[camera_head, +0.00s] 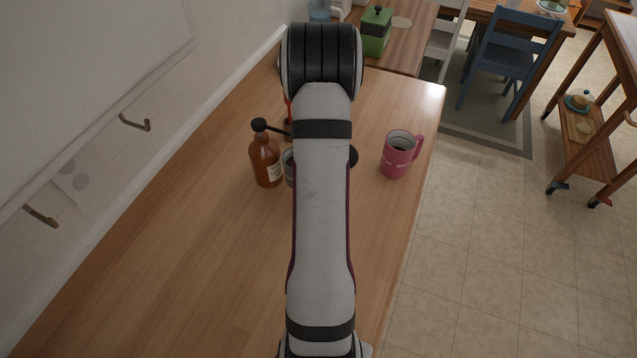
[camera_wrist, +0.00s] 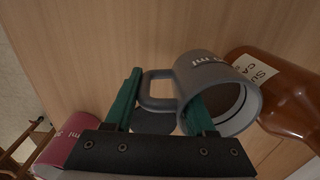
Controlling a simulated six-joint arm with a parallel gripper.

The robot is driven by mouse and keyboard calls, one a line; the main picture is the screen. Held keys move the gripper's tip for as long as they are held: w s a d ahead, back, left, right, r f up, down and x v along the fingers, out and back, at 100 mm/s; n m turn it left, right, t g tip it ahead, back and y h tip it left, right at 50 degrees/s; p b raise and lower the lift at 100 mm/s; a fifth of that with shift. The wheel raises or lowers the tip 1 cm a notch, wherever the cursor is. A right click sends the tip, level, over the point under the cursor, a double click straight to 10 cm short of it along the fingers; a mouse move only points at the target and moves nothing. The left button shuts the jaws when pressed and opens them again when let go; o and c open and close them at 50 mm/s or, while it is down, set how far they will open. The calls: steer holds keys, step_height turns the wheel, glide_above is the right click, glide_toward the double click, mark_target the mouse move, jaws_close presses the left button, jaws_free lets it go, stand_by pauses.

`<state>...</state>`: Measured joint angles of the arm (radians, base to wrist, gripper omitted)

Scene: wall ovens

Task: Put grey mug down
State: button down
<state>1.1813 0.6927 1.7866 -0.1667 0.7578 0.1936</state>
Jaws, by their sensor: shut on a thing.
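The grey mug (camera_wrist: 205,75) is held by its handle between the green fingers of my gripper (camera_wrist: 163,90) in the wrist view. Its open mouth shows at the lower right of the mug. In the head view only a sliver of the grey mug (camera_head: 289,168) shows beside my arm, which hides the rest of it and my gripper. It is over the wooden counter (camera_head: 190,240), close to the brown bottle (camera_head: 265,160). I cannot tell whether its base touches the counter.
The brown bottle (camera_wrist: 275,90) is right beside the mug in the wrist view. A pink mug (camera_head: 397,157) stands to the right near the counter's edge. A green box (camera_head: 376,33) stands beyond on a farther surface. The near left counter is clear. Wall hooks (camera_head: 135,122) are at left.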

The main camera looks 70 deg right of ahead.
steer(key=shift+f, duration=1.55)
steer(key=c, duration=0.5)
jaws_free()
steer(key=shift+f, duration=0.15)
